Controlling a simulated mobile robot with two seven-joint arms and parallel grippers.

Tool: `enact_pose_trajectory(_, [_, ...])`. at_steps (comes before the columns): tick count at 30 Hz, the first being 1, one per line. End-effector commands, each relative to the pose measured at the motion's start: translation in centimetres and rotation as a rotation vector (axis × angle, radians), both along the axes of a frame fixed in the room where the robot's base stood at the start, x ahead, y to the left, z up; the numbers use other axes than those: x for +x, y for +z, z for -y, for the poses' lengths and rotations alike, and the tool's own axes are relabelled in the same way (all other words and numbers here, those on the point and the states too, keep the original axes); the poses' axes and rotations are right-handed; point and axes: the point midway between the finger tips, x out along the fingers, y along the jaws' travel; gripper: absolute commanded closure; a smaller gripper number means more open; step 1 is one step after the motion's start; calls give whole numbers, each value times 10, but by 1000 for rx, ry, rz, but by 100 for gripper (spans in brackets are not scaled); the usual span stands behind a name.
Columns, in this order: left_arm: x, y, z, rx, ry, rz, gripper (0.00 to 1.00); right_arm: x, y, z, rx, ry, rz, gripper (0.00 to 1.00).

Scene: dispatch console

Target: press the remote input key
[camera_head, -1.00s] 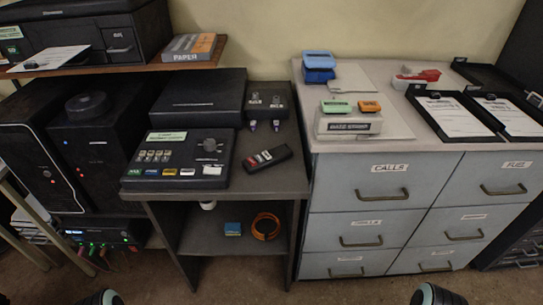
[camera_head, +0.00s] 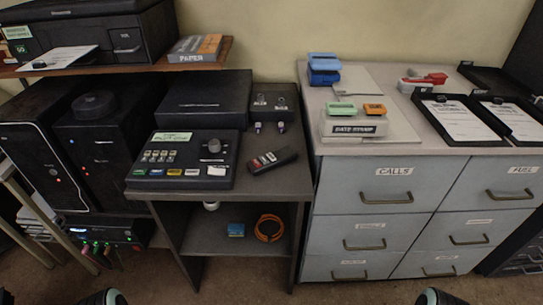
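A dark desk console (camera_head: 182,160) sits on the small table at left centre. It has a pale green display (camera_head: 171,137), a block of small keys (camera_head: 159,156), a knob (camera_head: 214,146) and a front row of coloured keys (camera_head: 178,172). The key labels are too small to read, so I cannot tell which is the remote input key. A black handheld device (camera_head: 272,159) with a red strip lies right of the console. Only rounded ends of my two arms show at the bottom edge, well away from the console. No gripper fingers show.
A dark box (camera_head: 205,99) stands behind the console, and a small dark unit (camera_head: 272,104) is beside it. Grey drawer cabinets (camera_head: 345,215) stand to the right, carrying a date stamp holder (camera_head: 354,126) and clipboards (camera_head: 457,119). The space above the console is free.

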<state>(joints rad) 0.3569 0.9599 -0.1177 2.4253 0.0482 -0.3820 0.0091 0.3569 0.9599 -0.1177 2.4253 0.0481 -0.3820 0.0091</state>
Motion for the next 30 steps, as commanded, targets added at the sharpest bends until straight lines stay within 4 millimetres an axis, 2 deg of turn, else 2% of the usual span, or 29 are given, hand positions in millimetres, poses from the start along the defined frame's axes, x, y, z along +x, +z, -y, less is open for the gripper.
enact_pose_trajectory(1, [0,0,0,0,0,0,57,0,0,0,0,0,0,100])
enact_pose_trajectory(5, [0,0,0,0,0,0,100,0,0,0,0,0,0,100])
enact_pose_trajectory(30, [0,0,0,0,0,0,100,0,0,0,0,0,0,100])
